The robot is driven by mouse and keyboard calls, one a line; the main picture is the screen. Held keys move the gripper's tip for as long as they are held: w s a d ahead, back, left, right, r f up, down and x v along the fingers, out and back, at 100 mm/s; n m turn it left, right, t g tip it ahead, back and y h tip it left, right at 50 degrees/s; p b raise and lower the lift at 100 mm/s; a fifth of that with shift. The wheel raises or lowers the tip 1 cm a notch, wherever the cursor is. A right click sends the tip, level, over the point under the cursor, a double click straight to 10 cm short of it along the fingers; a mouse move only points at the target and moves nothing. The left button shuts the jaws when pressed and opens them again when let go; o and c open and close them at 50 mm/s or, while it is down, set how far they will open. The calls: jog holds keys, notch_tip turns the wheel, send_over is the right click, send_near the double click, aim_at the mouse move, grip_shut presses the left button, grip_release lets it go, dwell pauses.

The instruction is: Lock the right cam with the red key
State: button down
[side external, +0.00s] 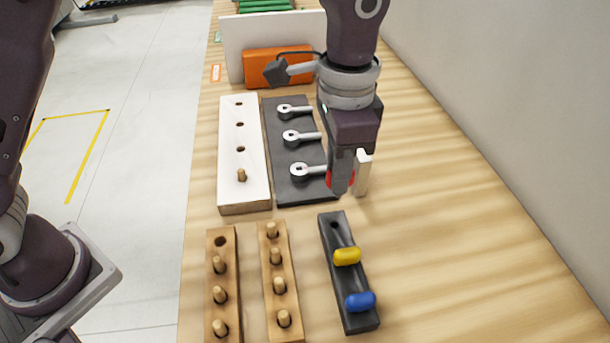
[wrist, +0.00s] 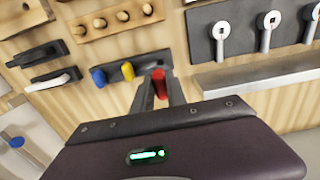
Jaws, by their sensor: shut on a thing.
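My gripper (side external: 340,186) is shut on the red key (side external: 346,181), which also shows between the fingers in the wrist view (wrist: 159,84). The gripper hangs over the wooden table, close to the right side of a dark plate (side external: 283,120) and its nearest cam. The plate carries three pale cams with round heads and arms; the near one (side external: 299,170) points toward my gripper. Whether the red key touches anything below is hidden. Which cam is the right one cannot be told.
A dark rack (side external: 334,228) holds a yellow key (side external: 347,256) and a blue key (side external: 360,302), with one empty hole. Two wooden peg blocks (side external: 222,260), (side external: 270,250) stand left of it. A white drilled board (side external: 232,190) lies beside the plate.

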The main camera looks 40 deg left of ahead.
jog(key=w+a, duration=0.7)
jog(key=a, duration=0.6)
jog(key=shift+d+f, duration=0.15)
jog(key=shift+f, duration=3.1)
jog(key=shift+f, duration=0.95)
